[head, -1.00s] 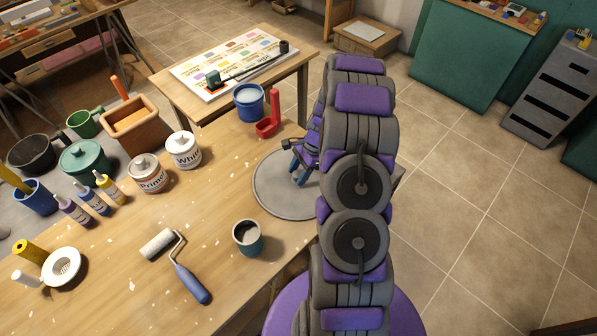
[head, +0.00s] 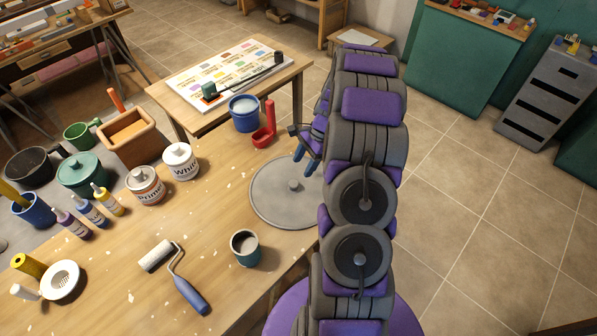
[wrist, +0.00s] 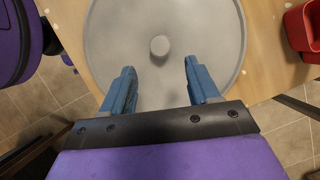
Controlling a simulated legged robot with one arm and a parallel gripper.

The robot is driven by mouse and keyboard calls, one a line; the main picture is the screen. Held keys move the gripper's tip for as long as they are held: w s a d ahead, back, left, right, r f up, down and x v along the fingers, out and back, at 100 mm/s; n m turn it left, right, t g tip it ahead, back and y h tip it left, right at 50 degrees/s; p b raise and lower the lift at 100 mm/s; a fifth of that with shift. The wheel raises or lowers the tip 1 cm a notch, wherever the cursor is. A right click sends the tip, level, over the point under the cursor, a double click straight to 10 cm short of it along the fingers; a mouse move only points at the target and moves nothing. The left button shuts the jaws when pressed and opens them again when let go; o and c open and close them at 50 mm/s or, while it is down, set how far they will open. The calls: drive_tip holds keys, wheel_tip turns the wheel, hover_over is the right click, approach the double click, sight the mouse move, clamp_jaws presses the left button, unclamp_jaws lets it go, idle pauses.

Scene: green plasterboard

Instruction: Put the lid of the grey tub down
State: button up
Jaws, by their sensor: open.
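The grey lid (head: 268,205) is a wide flat disc with a small round knob. It lies on the wooden table near its right edge, and it also shows in the wrist view (wrist: 112,40). My gripper (head: 305,165) has blue fingers and is open, above the lid's far right part. In the wrist view my gripper (wrist: 160,68) has its two fingers apart, with the knob ahead of the gap and nothing between them. I cannot make out a grey tub; whether anything lies under the lid is hidden.
A red holder (head: 265,135) and a blue bucket (head: 245,112) stand behind the lid. A teal cup (head: 246,249) stands in front of it, and a paint roller (head: 183,285) lies to the left. Paint cans (head: 146,187) stand farther left. The table between is mostly clear.

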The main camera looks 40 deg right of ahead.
drive_tip(key=s+a+r+n+g+h, duration=0.1)
drive_tip(key=s+a+r+n, duration=0.35)
drive_tip(key=a+r, duration=0.5)
drive_tip(key=s+a+r+n+g+h, duration=0.1)
drive_tip(key=s+a+r+n, duration=0.4)
drive_tip(key=a+r, duration=0.4)
drive_tip(key=s+a+r+n+h, duration=0.1)
drive_tip(key=s+a+n, duration=0.3)
drive_tip(key=s, duration=0.5)
drive_tip(key=s+a+r+n+h, duration=0.1)
drive_tip(key=s+a+n, duration=0.3)
drive_tip(key=s, duration=0.6)
drive_tip(key=shift+r+n+g+h, duration=0.35)
drive_tip(key=shift+r+n, duration=0.2)
drive_tip(key=shift+n, duration=0.6)
drive_tip(key=shift+w+f, duration=0.1)
drive_tip(key=shift+a+f+b, duration=0.1)
drive_tip(key=shift+f+b, duration=0.45)
drive_tip(key=shift+f, duration=0.1)
